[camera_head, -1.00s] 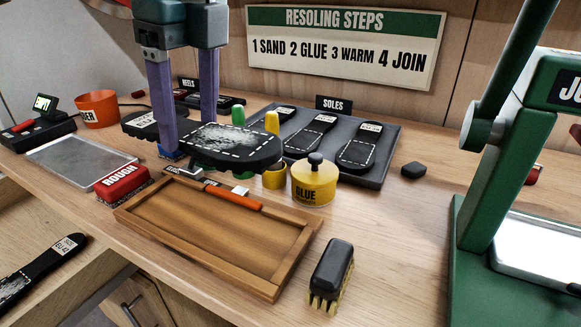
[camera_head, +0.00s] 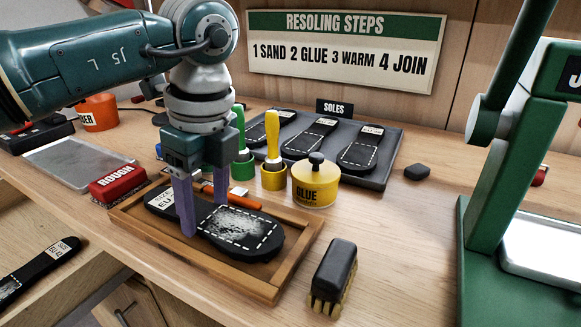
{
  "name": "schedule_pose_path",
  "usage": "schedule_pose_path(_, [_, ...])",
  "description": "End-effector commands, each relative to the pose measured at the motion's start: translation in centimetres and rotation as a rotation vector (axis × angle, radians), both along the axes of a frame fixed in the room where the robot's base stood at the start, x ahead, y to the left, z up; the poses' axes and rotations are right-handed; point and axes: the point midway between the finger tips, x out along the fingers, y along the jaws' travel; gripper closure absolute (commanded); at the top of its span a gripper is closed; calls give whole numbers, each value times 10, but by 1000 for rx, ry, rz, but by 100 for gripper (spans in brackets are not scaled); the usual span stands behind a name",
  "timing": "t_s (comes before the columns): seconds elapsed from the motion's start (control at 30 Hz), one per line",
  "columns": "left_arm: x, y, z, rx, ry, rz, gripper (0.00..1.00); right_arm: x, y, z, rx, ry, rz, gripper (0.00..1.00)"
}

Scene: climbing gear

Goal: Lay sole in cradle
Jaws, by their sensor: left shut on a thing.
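The black sole (camera_head: 256,231), with a dashed white outline, a whitish scuffed patch and a size label, is within the outline of the wooden cradle (camera_head: 283,279). It looks flat and low, between the cradle's rims; whether it touches the floor of the cradle I cannot tell. My left gripper (camera_head: 203,222) points down from above, with its purple fingers shut on the sole near its middle. The fingers hide part of the sole's waist. My right gripper is not in view.
An orange-handled tool (camera_head: 240,197) lies along the cradle's back rim. The glue pot (camera_head: 315,184), red ROUGH block (camera_head: 117,184) and brush (camera_head: 334,275) stand close around it. A tray of soles (camera_head: 388,176) is behind. A green press (camera_head: 480,240) stands at right.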

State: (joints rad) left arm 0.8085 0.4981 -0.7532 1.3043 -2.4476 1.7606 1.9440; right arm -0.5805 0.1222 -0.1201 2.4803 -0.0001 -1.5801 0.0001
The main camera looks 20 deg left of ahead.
Motion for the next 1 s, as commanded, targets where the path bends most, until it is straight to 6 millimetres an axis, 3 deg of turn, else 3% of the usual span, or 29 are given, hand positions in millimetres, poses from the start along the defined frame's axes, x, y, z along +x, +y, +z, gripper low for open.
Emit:
schedule_pose_path(0.07, [0, 0, -2, 0, -1, 0, 100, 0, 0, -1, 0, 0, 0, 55])
schedule_pose_path(0.1, [0, 0, -2, 0, 0, 0, 33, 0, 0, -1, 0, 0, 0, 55])
schedule_pose_path(0.2, [0, 0, -1, 0, 0, 0, 23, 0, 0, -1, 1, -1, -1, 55])
schedule_pose_path(0.57, [1, -1, 9, 0, -2, 1, 23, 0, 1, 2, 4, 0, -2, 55])
schedule_pose_path(1.0, [0, -14, 99, 0, -5, 0, 23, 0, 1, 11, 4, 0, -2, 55])
